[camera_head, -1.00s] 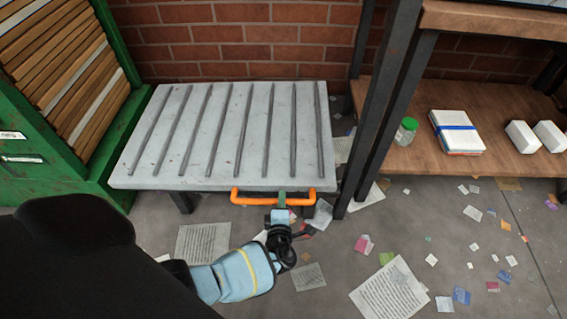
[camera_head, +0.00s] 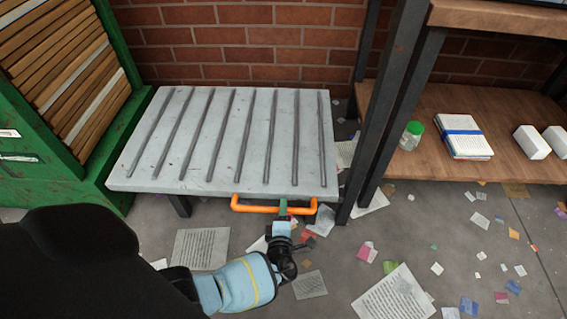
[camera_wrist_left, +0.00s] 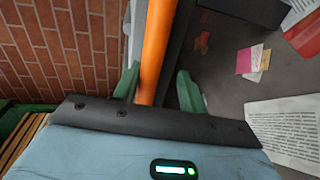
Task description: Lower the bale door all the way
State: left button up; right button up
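The bale door (camera_head: 222,140) is a pale grey ribbed panel in the middle of the head view. It lies about flat, its far edge near the brick wall. An orange handle (camera_head: 262,209) runs along its front edge. My left gripper (camera_head: 283,208) reaches the handle from below, right of its middle. In the left wrist view the orange handle (camera_wrist_left: 157,45) passes between the green fingers of my left gripper (camera_wrist_left: 158,88). The left finger is close to the handle; a gap shows on the right, so the fingers look open around it. My right gripper is out of view.
A green baler frame (camera_head: 75,165) with stacked cardboard stands left. A dark-legged wooden shelf (camera_head: 425,165) at right holds a jar (camera_head: 411,136), a book stack (camera_head: 464,138) and white boxes. A dark leg (camera_head: 180,205) shows under the door. Scattered papers (camera_head: 395,297) lie on the floor.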

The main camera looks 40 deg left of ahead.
pick_arm(q)
jog(key=shift+a+r, duration=0.1)
dwell(0.4)
jog(key=shift+s, duration=0.1)
jog(key=p+v, duration=0.3)
jog(key=v, duration=0.4)
jog(key=shift+s+d, duration=0.25)
jog(key=shift+s, duration=0.05)
